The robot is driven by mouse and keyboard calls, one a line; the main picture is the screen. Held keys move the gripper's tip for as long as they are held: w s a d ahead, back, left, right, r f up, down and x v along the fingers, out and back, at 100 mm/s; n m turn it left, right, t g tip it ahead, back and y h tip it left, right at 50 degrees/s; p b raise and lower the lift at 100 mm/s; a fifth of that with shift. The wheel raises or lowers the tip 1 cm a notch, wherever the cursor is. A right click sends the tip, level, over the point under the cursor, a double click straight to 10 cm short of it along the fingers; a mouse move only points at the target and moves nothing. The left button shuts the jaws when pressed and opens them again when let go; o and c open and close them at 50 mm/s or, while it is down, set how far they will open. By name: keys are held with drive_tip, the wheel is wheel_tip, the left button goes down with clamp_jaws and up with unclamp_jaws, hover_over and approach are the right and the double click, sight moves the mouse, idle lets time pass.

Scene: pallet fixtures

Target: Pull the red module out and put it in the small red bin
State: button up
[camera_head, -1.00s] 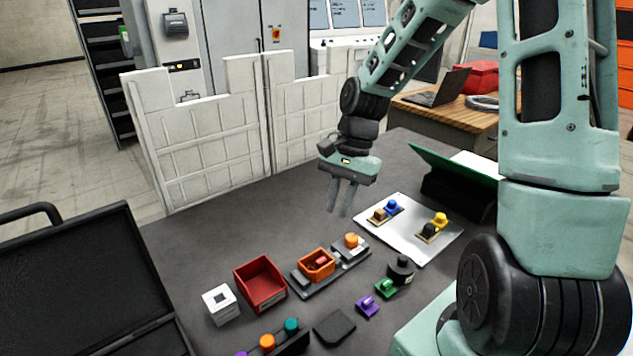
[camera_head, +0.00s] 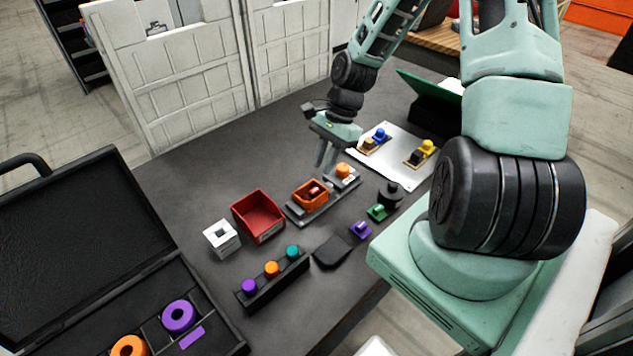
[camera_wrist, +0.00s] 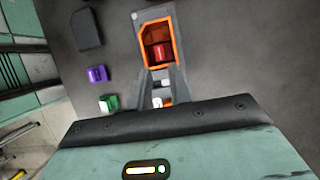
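The red module (camera_wrist: 159,52) sits inside an orange frame (camera_wrist: 145,30) on a grey fixture. In the head view the red module (camera_head: 314,190) shows small within the orange frame (camera_head: 298,201). The small red bin (camera_head: 243,225) stands empty just left of the fixture. My gripper (camera_head: 325,156) hangs above and behind the fixture, empty. In the wrist view its fingers (camera_wrist: 160,82) point toward the module and stand apart with a gap between them. The fingertips are not around the module.
A white block with a square hole (camera_head: 221,238) stands left of the bin. An orange knob (camera_head: 343,171) sits on the fixture's far end. A rack with coloured knobs (camera_head: 272,281), purple (camera_head: 360,230) and green (camera_head: 377,212) pieces and a black cylinder (camera_head: 391,195) lie nearby.

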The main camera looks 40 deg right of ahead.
sight(315, 190)
drive_tip(key=x, duration=0.7)
drive_tip(key=shift+a+p, duration=0.1)
drive_tip(key=shift+p, duration=0.3)
clamp_jaws()
